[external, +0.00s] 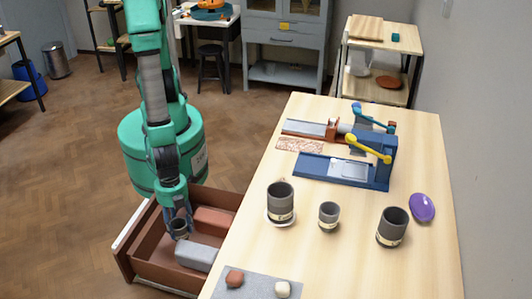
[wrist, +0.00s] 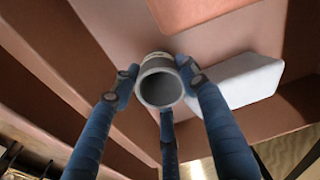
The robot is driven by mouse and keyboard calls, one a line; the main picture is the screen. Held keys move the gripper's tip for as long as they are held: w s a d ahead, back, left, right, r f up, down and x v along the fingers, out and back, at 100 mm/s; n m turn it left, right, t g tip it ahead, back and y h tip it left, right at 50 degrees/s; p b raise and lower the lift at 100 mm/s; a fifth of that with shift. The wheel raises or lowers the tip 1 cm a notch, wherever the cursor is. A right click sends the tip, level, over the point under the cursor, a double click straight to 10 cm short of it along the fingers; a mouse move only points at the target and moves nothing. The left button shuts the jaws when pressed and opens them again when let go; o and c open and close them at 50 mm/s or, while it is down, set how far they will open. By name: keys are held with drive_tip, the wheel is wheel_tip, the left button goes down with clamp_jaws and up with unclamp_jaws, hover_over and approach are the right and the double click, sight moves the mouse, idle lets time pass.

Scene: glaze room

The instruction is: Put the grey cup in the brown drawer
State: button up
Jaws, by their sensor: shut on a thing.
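The brown drawer (external: 132,251) is pulled open at the left side of the table. My gripper (external: 178,218) points down into it, with blue fingers shut around a small grey cup (external: 180,230). In the wrist view the fingers (wrist: 160,85) close on the cup's sides, and its round open mouth (wrist: 160,90) faces the camera. The cup is inside the drawer's walls; I cannot tell whether it touches the drawer floor (wrist: 115,25). Three other grey cups with pale labels stand on the table: one on a white saucer (external: 280,203), a smaller one (external: 329,215) and one at right (external: 393,227).
In the drawer lie a reddish-brown block (external: 214,220) and a light grey block (external: 197,257), close right of the held cup. The table (external: 320,265) holds a grey mat (external: 258,288) with two lumps, blue and red machines (external: 345,168) and a purple oval object (external: 422,207).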

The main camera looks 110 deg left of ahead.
drive_tip(key=o, duration=1.3)
drive_tip(key=r+p, duration=0.1)
drive_tip(key=r, duration=0.3)
drive_tip(key=r+p, duration=0.1)
drive_tip(key=r, duration=0.3)
drive_tip(key=a+r+p, duration=0.1)
drive_tip(key=r, duration=0.3)
drive_tip(key=shift+s+p, duration=0.2)
drive_tip(key=shift+p, duration=0.15)
